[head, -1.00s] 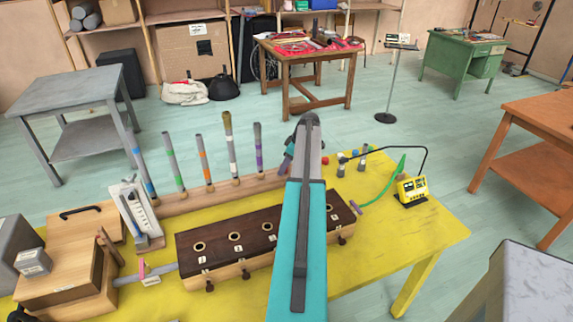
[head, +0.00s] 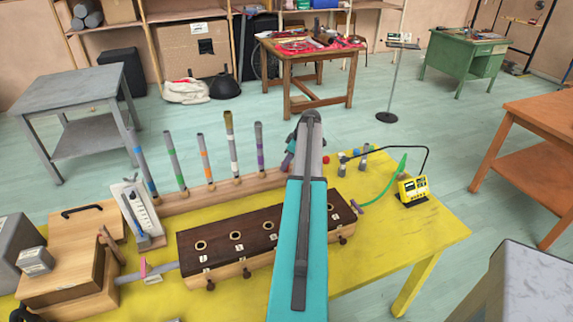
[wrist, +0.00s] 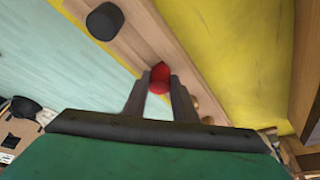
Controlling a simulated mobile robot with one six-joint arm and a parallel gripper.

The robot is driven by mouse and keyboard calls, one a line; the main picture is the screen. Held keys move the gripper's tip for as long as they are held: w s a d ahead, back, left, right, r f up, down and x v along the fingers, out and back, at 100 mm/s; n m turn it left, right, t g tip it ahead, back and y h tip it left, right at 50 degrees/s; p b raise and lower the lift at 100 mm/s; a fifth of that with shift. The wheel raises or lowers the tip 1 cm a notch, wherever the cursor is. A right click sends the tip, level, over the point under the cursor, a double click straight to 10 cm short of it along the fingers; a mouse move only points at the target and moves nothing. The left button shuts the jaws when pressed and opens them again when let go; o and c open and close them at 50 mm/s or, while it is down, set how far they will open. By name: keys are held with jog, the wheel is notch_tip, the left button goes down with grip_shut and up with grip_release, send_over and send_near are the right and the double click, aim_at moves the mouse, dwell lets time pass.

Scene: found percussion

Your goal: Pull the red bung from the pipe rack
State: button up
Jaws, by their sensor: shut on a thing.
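The red bung (wrist: 159,72) sits between the two dark fingertips of my gripper (wrist: 160,80) in the wrist view. My gripper is shut on it. The wooden pipe rack (wrist: 138,32) runs diagonally behind the bung; whether the bung is still seated in it I cannot tell. In the head view the rack (head: 215,192) lies along the table's back edge, with several upright pipes in colored bands, one with a purple band (head: 260,155). My arm hides the gripper and the bung there.
A dark-topped wooden box with holes (head: 218,240) stands in front of the rack. A dark round object (wrist: 104,21) is near the rack in the wrist view. A yellow device (head: 412,190) with cables sits on the yellow table (head: 420,240), whose right part is mostly clear.

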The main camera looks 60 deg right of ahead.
jog(key=shift+r+p, duration=0.4)
jog(key=shift+r, duration=0.8)
dwell(0.4)
jog(key=shift+r+p, duration=0.3)
jog(key=shift+r, duration=1.1)
